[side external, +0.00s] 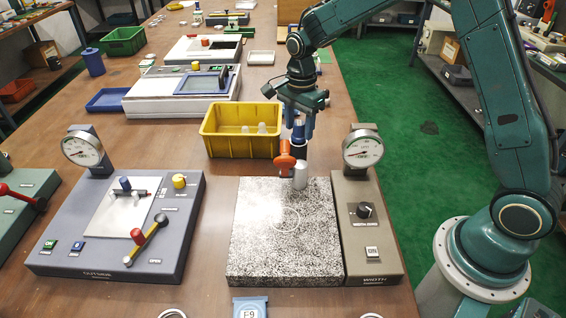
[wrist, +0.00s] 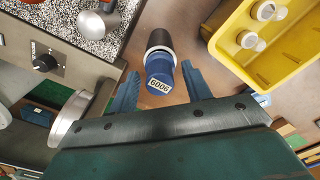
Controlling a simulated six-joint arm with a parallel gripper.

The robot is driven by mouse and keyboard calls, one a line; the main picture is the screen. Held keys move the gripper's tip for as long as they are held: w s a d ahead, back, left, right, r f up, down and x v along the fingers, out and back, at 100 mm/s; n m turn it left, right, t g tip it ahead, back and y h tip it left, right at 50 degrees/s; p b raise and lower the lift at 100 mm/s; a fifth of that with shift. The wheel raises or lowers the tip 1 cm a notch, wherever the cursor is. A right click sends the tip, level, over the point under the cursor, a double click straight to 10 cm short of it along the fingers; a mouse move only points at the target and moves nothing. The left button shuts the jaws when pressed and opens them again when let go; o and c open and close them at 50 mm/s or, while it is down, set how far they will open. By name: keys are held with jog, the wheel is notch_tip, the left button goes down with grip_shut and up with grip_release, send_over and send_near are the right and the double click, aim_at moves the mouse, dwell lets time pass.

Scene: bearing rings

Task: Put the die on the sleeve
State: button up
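A dark cylinder with a pale band and a blue end labelled 6006 (wrist: 158,72) stands below my gripper in the wrist view. In the side view it shows as a dark upright body (side external: 299,150) behind the stone plate. My gripper (wrist: 161,76) is open, its blue fingers on either side of the blue end with gaps visible. In the side view my gripper (side external: 298,125) is over the same cylinder. A silver cylinder (side external: 300,176) is at the plate's back edge, beside an orange piece (side external: 285,158). I cannot tell for certain which parts are the die and sleeve.
A yellow bin (side external: 240,152) with small pale cylinders stands close left of my gripper. The speckled stone plate (side external: 255,250) has mostly clear room in front. A brown gauge unit (side external: 370,235) with a dial stands to its right, a grey-blue console (side external: 70,225) to its left.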

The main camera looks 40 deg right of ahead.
aim_at(302, 124)
jog(key=shift+r, duration=0.15)
notch_tip(302, 124, up, 12)
dwell(0.7)
dwell(0.5)
jog(key=s+r+n+t, duration=0.2)
jog(key=s+r+n, duration=0.25)
jog(key=s, duration=0.35)
jog(key=s+r+n+t, duration=0.1)
jog(key=s+r+n, duration=0.35)
jog(key=s, duration=0.25)
jog(key=s+f+n+t, duration=0.2)
jog(key=s+n, duration=0.7)
jog(key=s, duration=0.5)
jog(key=shift+a+f+t, duration=0.2)
jog(key=shift+f+t, duration=0.1)
jog(key=shift+f, duration=0.5)
